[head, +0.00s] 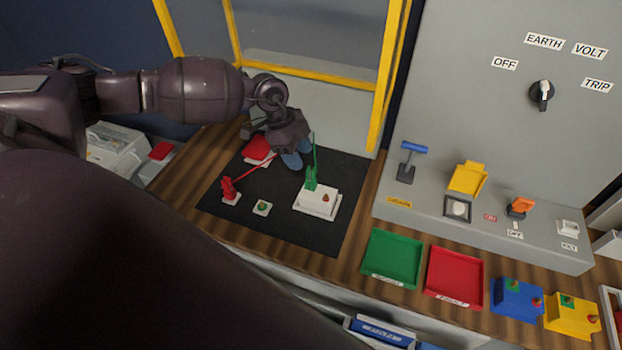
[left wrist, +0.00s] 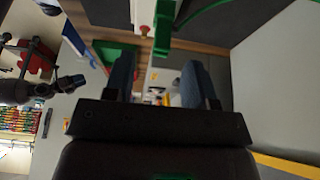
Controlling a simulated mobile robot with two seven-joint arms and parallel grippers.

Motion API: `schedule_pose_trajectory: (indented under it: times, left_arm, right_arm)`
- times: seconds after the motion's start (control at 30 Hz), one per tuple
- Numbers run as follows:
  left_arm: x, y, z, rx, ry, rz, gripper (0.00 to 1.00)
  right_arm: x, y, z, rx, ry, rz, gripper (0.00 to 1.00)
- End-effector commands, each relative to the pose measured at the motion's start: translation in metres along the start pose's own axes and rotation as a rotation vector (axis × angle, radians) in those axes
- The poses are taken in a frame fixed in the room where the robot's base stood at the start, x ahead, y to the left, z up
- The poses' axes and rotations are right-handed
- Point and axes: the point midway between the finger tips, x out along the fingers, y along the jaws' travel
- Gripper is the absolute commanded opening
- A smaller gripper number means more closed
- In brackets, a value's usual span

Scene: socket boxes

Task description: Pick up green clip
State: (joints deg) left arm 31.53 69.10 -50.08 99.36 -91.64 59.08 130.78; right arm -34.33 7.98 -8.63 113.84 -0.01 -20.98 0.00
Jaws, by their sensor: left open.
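The green clip (head: 311,178) stands upright on a white socket box (head: 318,204) on the black mat (head: 275,218), with a green lead rising from it. My left gripper (head: 292,160) is just behind and left of the clip, open, its blue fingers pointing down and apart from it. In the left wrist view the open fingers (left wrist: 158,68) point toward the green clip (left wrist: 163,30), which shows beyond and between their tips. My right gripper cannot be made out.
A red clip (head: 229,188) with a red lead and a small socket (head: 262,208) are left of the white box. Green (head: 392,258) and red (head: 454,277) trays, blue (head: 517,299) and yellow (head: 572,316) boxes are to the right. The grey panel (head: 470,90) stands behind.

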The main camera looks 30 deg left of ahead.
Motion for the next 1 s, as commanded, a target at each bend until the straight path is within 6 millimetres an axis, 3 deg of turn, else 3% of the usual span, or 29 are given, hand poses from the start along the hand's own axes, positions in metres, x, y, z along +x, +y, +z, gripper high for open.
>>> schedule_pose_trajectory:
  times: [0.33, 0.63, 0.93, 1.0]
  left_arm:
    - [0.026, -0.001, -0.002, 0.001, 0.002, 0.001, 0.51]
    - [0.064, -0.003, -0.004, 0.000, 0.002, 0.000, 0.51]
    - [0.069, -0.003, -0.003, 0.002, 0.001, 0.000, 0.51]
    - [0.069, -0.003, -0.003, 0.002, 0.001, 0.000, 0.43]
  right_arm:
    - [-0.005, 0.001, 0.006, 0.001, -0.017, 0.002, 0.57]
    - [-0.006, 0.002, 0.002, -0.002, -0.014, 0.002, 0.57]
    - [-0.004, 0.002, 0.000, -0.003, -0.010, 0.001, 0.57]
    - [-0.004, 0.002, 0.000, -0.003, -0.009, 0.001, 0.57]
